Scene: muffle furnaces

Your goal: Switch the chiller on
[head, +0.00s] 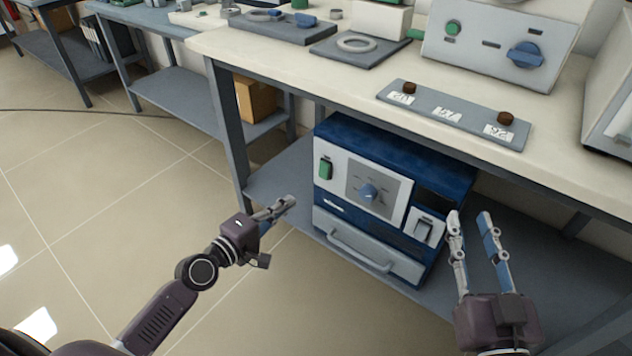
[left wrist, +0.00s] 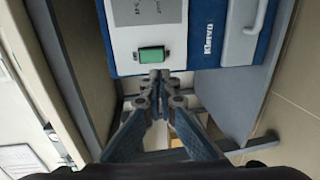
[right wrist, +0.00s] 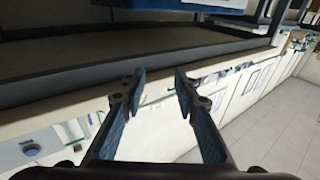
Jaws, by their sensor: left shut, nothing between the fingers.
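The chiller appears to be the blue box unit (head: 395,150) with a pale front, standing on the shelf under the bench. My left gripper (head: 288,204) is shut and empty, left of the unit's front. In the left wrist view its fingertips (left wrist: 160,76) are close to the green switch (left wrist: 152,54); contact cannot be told. My right gripper (head: 469,216) is open and empty, right of the rocker.
The bench top (head: 300,62) above carries a white control box (head: 500,40) with a green button and blue knob, and a grey strip (head: 452,113) with labels and brown knobs. A cardboard box (head: 257,98) is behind the bench leg. The floor (head: 110,190) at left is clear.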

